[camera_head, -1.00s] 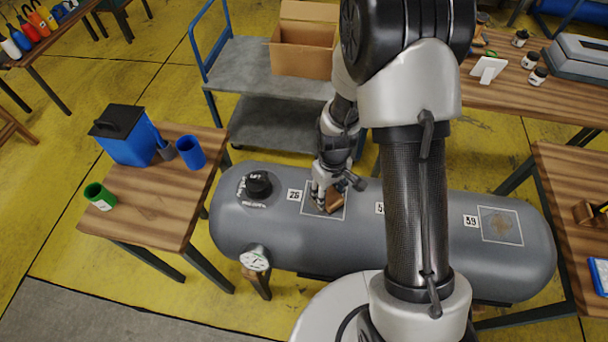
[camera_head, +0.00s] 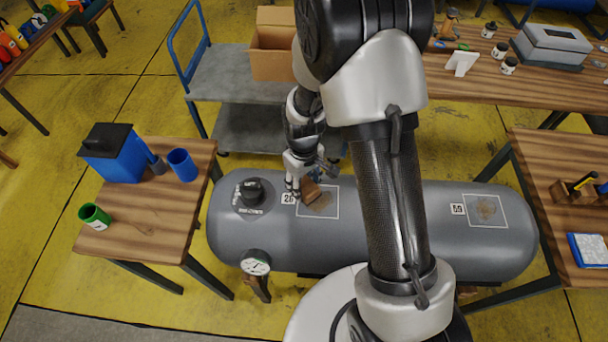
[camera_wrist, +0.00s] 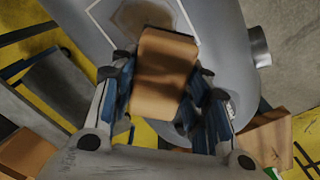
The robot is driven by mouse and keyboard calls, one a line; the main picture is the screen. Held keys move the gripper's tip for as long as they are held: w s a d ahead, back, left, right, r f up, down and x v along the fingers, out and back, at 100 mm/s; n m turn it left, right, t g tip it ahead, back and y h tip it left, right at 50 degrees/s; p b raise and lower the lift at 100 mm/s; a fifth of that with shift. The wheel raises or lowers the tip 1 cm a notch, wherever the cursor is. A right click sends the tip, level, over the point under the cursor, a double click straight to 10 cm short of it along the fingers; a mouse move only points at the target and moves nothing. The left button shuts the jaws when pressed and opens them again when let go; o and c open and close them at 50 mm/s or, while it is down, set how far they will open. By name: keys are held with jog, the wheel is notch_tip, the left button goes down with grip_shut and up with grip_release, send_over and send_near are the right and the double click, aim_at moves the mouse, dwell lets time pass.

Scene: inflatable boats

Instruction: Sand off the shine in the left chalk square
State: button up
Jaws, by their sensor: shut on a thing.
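My gripper (camera_head: 296,186) is shut on a brown sanding block (camera_head: 311,190), also large in the wrist view (camera_wrist: 165,70). The left chalk square (camera_head: 338,204) is drawn on top of the grey tank (camera_head: 235,225), beside a number label. The block is over the square's upper left part; I cannot tell whether it touches the tank. A brownish patch (camera_head: 322,203) shows inside the square beside the block, and in the wrist view (camera_wrist: 140,17) beyond it. The block and gripper hide part of the square.
A right chalk square (camera_head: 485,210) holds another brownish patch. A black valve cap (camera_head: 252,189) and a gauge (camera_head: 256,262) stand left of the left square. My arm hides the tank's middle. A side table (camera_head: 140,225) with cups is at the left, a trolley (camera_head: 235,80) behind.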

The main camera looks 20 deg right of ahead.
jog(key=shift+r+p, duration=1)
jog(key=shift+r, duration=0.8)
jog(key=shift+f, duration=0.1)
